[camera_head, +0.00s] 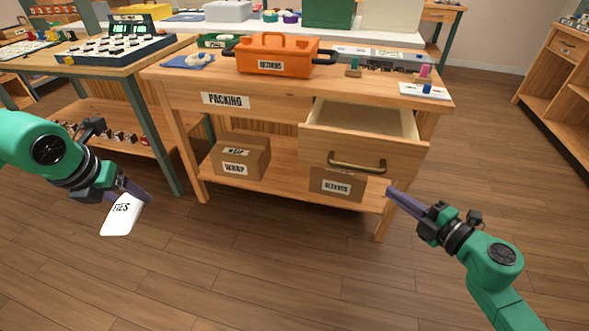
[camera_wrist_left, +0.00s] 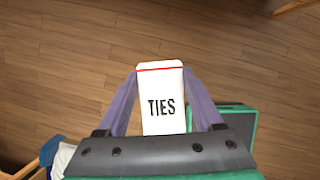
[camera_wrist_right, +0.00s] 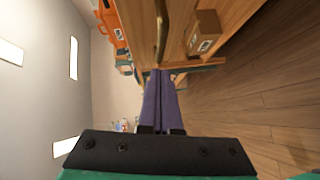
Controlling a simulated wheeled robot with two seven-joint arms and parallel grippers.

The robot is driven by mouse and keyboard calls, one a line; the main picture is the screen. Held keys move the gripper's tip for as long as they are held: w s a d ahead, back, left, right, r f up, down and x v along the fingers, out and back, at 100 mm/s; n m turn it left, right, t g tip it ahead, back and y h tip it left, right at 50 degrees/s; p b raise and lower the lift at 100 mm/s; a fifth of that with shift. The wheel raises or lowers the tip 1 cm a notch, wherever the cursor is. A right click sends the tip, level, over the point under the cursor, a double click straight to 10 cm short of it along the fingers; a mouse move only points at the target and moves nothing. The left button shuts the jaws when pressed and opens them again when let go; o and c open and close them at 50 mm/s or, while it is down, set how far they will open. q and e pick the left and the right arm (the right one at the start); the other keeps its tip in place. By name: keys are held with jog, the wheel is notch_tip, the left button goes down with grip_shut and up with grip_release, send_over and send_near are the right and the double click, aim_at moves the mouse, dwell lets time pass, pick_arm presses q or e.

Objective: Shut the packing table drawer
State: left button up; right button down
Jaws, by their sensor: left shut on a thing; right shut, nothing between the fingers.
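The packing table (camera_head: 265,105) stands ahead, with a sign reading PACKING on its front. Its drawer (camera_head: 363,143) is pulled out at the table's right side and looks empty. A brass handle (camera_head: 357,163) is on the drawer front; it also shows in the right wrist view (camera_wrist_right: 162,28). My right gripper (camera_head: 390,190) is shut and empty, in front of the drawer, a little below and right of the handle and apart from it. My left gripper (camera_head: 133,193) is shut on a white packet marked TIES (camera_head: 122,214), held over the floor left of the table; the packet also fills the left wrist view's middle (camera_wrist_left: 161,100).
An orange case (camera_head: 272,55) and small items lie on the table top. Cardboard boxes (camera_head: 240,158) (camera_head: 337,184) sit on its lower shelf. Another table (camera_head: 110,67) stands at the left and a wooden shelf unit (camera_head: 560,65) at the right. The floor in front is clear.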

pick_arm(q)
jog(key=shift+f, duration=0.2)
jog(key=shift+f+b, duration=0.4)
jog(key=shift+b, duration=0.1)
pick_arm(e)
jog(key=w, duration=0.4)
jog(key=w+a+f, duration=0.1)
jog(key=shift+w+f, duration=0.1)
jog(key=shift+w, duration=0.3)
jog(key=shift+w+d+f, duration=0.1)
jog(key=shift+w, duration=0.3)
